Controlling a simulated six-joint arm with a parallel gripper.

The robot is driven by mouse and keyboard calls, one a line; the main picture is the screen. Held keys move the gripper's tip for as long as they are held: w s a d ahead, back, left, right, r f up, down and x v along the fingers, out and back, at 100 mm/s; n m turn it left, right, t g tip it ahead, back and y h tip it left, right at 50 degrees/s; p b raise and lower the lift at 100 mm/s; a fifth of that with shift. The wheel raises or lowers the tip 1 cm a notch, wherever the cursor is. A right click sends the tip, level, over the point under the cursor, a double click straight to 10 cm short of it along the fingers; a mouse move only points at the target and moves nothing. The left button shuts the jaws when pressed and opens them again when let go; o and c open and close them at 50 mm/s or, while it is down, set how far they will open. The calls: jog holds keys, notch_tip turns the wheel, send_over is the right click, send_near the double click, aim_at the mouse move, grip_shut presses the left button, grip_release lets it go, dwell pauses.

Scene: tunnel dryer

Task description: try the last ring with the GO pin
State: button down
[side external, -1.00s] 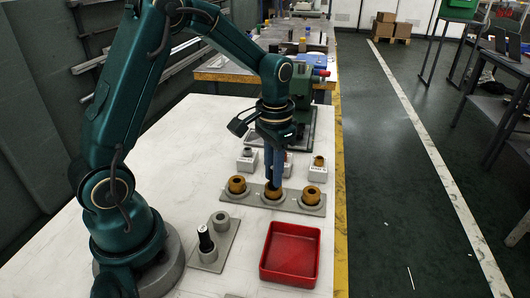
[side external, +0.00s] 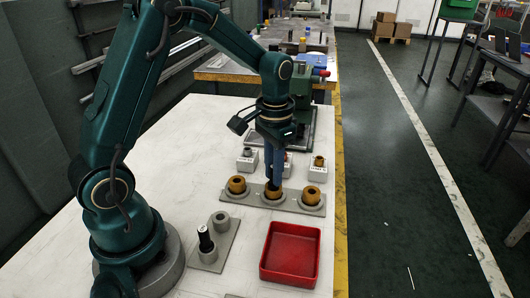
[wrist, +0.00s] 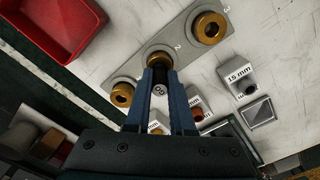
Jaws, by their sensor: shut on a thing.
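Three brass-coloured rings sit in round grey seats on a grey plate (side external: 293,207): the left ring (side external: 237,185), the middle ring (side external: 270,195) and the right ring (side external: 314,192). My gripper (side external: 273,174) points down over the middle ring. In the wrist view my gripper (wrist: 160,92) is shut on a dark pin (wrist: 159,89) with a pale mark on its end. The pin's lower end meets the middle ring (wrist: 158,55); how deep it sits is hidden. A second, black-handled pin (side external: 205,238) stands upright in a small grey holder (side external: 232,238), beside an empty socket (side external: 221,217).
A red tray (side external: 290,276) lies in front of the ring plate. White labelled blocks stand behind the plate, including the right one (side external: 317,172) and one reading 15 mm (wrist: 239,76). A green machine (side external: 301,88) is farther back. The white table is clear to the left.

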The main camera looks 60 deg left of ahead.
jog(key=shift+r, duration=2.6)
